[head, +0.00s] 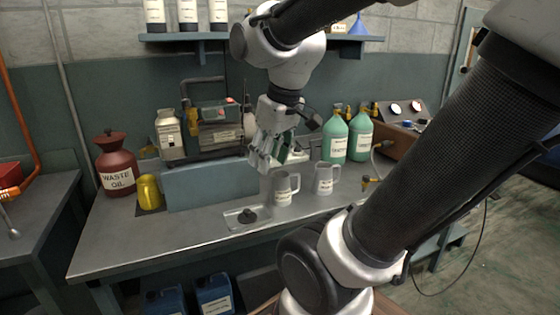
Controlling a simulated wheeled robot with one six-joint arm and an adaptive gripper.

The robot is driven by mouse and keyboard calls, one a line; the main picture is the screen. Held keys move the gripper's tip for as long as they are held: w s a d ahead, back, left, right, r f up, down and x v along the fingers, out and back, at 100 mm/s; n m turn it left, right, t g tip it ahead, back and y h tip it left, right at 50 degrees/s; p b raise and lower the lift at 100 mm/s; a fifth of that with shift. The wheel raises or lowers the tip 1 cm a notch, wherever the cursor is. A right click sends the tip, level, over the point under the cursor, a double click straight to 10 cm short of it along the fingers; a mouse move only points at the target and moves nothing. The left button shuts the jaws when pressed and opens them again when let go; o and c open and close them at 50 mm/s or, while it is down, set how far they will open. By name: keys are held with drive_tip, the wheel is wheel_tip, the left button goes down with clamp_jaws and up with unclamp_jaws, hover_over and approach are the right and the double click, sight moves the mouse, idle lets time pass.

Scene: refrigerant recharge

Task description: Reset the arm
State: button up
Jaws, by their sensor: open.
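My arm reaches in from the right and bends over the workbench (140,246). My gripper (264,166) points down, open and empty, above the bench. It is above and slightly left of a grey metal jug (284,189). A second grey jug (325,180) stands just to the right. A small clear tray (232,219) with a dark round piece (247,216) in it lies in front of the first jug. The gap between the fingertips is hard to see at this size.
A red waste oil can (116,166) and a yellow container (149,191) stand at the left. A blue-grey block (205,185) and a pump (218,132) are behind. Green bottles (335,138) and a gauge box (395,128) stand at the right. The bench's front left is clear.

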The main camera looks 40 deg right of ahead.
drive_tip(key=s+m, duration=0.1)
drive_tip(key=s, duration=0.1)
drive_tip(key=s+m, duration=0.1)
drive_tip(key=s, duration=0.1)
drive_tip(key=shift+s+a+r+t, duration=0.15)
drive_tip(key=shift+t, duration=0.15)
idle(1.8)
